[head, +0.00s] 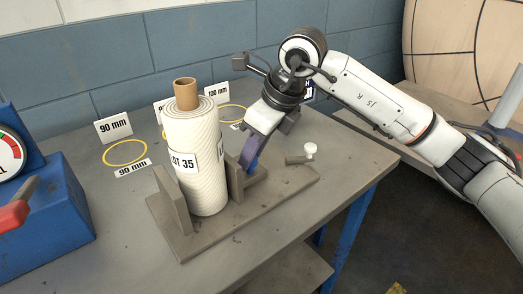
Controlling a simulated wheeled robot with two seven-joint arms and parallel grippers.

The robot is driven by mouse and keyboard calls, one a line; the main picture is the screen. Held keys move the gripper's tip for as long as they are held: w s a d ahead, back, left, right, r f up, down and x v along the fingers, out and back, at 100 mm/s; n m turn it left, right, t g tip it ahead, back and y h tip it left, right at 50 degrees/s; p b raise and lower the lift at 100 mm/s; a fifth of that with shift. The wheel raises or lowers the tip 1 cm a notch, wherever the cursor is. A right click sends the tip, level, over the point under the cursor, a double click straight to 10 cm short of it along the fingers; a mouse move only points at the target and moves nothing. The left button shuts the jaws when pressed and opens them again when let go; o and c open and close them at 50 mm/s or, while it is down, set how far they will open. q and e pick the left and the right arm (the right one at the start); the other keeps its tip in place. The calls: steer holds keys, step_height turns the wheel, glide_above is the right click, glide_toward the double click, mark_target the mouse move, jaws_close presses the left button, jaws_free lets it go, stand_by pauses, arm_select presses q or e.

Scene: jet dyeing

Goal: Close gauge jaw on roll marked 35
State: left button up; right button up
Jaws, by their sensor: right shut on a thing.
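A white fabric roll (190,150) stands upright on the grey gauge base (215,228). A brown core sticks out of its top, and its label ends in 35. A fixed-looking grey jaw (172,200) stands at its left. Another grey jaw (236,182) stands at its right, close against the roll; I cannot tell whether it touches. My right gripper (248,160) comes down from the upper right and is shut at the right jaw's block, its blue-tipped fingers partly hiding it. A small crank with a white knob (310,150) lies at the base's right end. My left gripper is not in view.
Yellow rings (125,152) with 90 mm signs (113,127) lie behind the roll, and a 100 mm sign (216,92) stands farther right. A blue device (45,215) with a dial and red handle stands at the left. The grey table (340,160) is clear at right.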

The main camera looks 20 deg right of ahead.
steer(key=o, duration=0.8)
steer(key=v, duration=1)
steer(key=shift+d+r+b, duration=0.1)
steer(key=shift+r+b, duration=0.1)
steer(key=shift+b, duration=0.1)
stand_by(0.4)
